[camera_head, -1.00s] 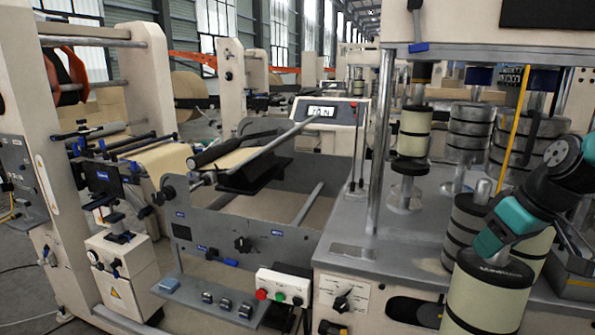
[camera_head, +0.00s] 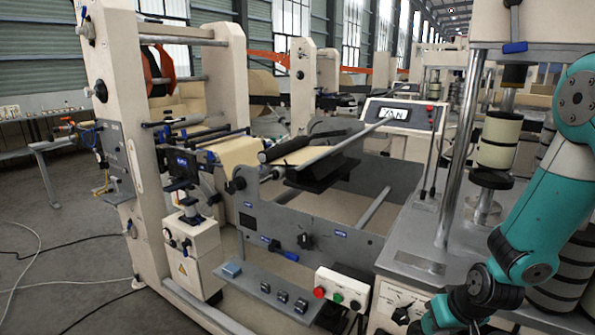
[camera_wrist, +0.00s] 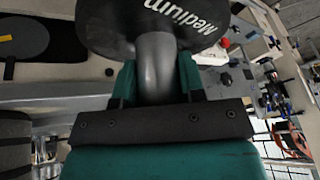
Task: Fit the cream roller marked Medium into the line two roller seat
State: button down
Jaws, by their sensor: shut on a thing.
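In the wrist view a dark round end cap printed "Medium" (camera_wrist: 130,22) fills the top, with a grey shaft (camera_wrist: 156,72) running from it. My gripper (camera_wrist: 157,88) is shut on that shaft, one teal finger on each side. The roller's cream body is hidden behind the cap. In the head view my teal arm reaches down to the bottom edge at right, and the gripper and held roller are out of the frame. I cannot tell which part is the line two roller seat, as no line label is readable.
An unwind machine (camera_head: 335,235) with grey side plates stands in the middle. A button box (camera_head: 342,288) juts out low in front. Another cream roller (camera_head: 498,140) stands on a post at right. Clear floor with cables (camera_head: 75,250) lies at left.

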jog(key=s+f, duration=0.4)
jog(key=f, duration=0.1)
jog(key=shift+a+f, duration=0.35)
jog(key=shift+f, duration=0.05)
jog(key=shift+a, duration=0.1)
